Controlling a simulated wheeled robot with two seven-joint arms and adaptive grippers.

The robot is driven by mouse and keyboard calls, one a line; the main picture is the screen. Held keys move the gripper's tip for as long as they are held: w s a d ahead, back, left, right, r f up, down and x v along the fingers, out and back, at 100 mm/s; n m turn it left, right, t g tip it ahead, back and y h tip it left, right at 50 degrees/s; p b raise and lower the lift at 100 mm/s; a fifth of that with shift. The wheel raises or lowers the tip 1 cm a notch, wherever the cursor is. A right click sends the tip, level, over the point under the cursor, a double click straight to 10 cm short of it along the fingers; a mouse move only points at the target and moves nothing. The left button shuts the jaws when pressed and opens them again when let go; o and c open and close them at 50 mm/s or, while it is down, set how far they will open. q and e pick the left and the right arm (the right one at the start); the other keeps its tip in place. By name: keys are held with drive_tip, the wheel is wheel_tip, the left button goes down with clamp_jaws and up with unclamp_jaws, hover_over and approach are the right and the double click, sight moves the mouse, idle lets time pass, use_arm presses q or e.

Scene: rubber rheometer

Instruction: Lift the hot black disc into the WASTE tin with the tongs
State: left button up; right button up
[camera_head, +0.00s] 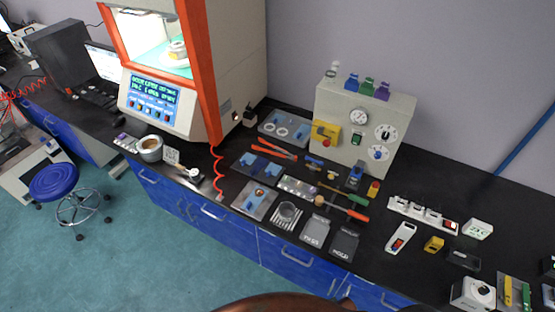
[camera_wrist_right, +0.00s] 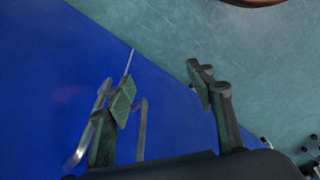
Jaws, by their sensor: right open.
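Red-handled tongs or pliers (camera_head: 275,149) lie on the black bench, right of the tall orange-framed machine (camera_head: 165,60). I cannot make out a hot black disc; a pale round piece (camera_head: 178,50) sits inside the machine's lit opening. I cannot read a WASTE label on either. My right gripper (camera_wrist_right: 160,96) is open and empty in the right wrist view, in front of the blue cabinet fronts, away from the tongs. My left gripper is not in view.
A grey box with a gauge and dials (camera_head: 358,130) stands behind the tools. Grey trays (camera_head: 343,243), hand tools and a power strip (camera_head: 422,214) crowd the bench. A coiled red cord (camera_head: 217,170) hangs beside the machine. A blue stool (camera_head: 54,181) stands on the floor at left.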

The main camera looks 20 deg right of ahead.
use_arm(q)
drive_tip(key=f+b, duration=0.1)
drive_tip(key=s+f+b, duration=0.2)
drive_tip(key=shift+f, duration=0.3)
use_arm(e)
drive_tip(key=s+f+g, duration=0.1)
drive_tip(key=s+f, duration=1.6)
drive_tip(key=s, duration=0.1)
drive_tip(key=shift+d+f, duration=0.2)
drive_tip(key=shift+f, duration=0.15)
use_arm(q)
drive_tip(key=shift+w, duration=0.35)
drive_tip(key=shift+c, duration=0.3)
use_arm(e)
drive_tip(key=shift+s+n, duration=0.2)
drive_tip(key=shift+n, duration=0.1)
drive_tip(key=shift+c, duration=0.3)
